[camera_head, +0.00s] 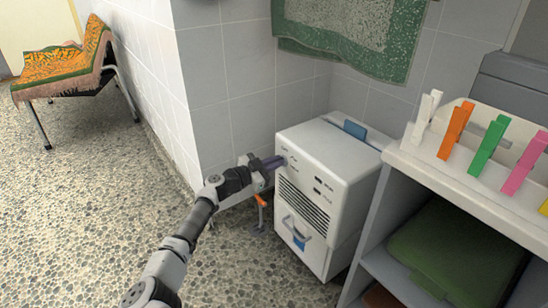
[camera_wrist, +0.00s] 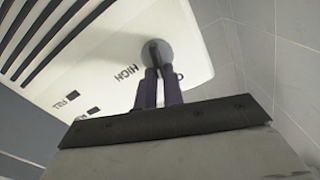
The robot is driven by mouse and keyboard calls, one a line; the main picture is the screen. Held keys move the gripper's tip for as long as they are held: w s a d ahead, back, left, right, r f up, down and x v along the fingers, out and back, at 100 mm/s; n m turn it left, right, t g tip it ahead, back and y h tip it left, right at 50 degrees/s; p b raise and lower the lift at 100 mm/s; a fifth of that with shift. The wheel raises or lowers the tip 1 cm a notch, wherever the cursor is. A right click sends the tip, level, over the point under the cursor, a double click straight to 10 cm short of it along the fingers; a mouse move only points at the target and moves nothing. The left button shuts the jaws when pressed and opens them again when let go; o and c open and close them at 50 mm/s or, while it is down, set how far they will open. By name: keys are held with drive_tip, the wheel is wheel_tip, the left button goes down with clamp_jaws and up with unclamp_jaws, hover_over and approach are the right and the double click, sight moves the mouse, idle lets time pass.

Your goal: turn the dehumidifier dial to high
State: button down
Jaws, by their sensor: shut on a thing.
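The white dehumidifier (camera_head: 335,185) stands on the floor in the tiled corner, with dark vent slots on its front. In the wrist view, its dial (camera_wrist: 155,50) is a dark raised grip on a round grey disc. The word HIGH (camera_wrist: 126,73) is printed on the panel beside the disc, and FULL lies farther off. My gripper (camera_head: 280,161) reaches the upper left of the front panel. In the wrist view, its two dark fingers (camera_wrist: 158,78) are shut on the dial's grip. In the head view, my gripper hides the dial.
A shelf unit (camera_head: 435,175) stands close on the right, with several coloured pegs on top and a green folded towel (camera_head: 455,250) inside. A green towel (camera_head: 350,35) hangs above the dehumidifier. A chair with an orange cover (camera_head: 65,70) stands far left. The pebbled floor at left is clear.

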drive_tip(key=shift+s+d+f+m+p, duration=0.15)
drive_tip(key=shift+f+m, duration=0.1)
drive_tip(key=shift+m, duration=2.1)
drive_tip(key=shift+s+d+f+m+p, duration=0.15)
drive_tip(key=shift+s+f+m, duration=0.1)
drive_tip(key=shift+m, duration=2.15)
drive_tip(key=shift+s+f+m+p, duration=0.15)
drive_tip(key=shift+f+m, duration=0.1)
drive_tip(key=shift+m, duration=2.1)
drive_tip(key=c, duration=1.5)
unclamp_jaws()
drive_tip(key=p+v, duration=0.4)
drive_tip(key=v, duration=0.9)
drive_tip(key=shift+s+a+p, duration=0.2)
drive_tip(key=shift+a+p, duration=0.15)
drive_tip(key=shift+p, duration=0.05)
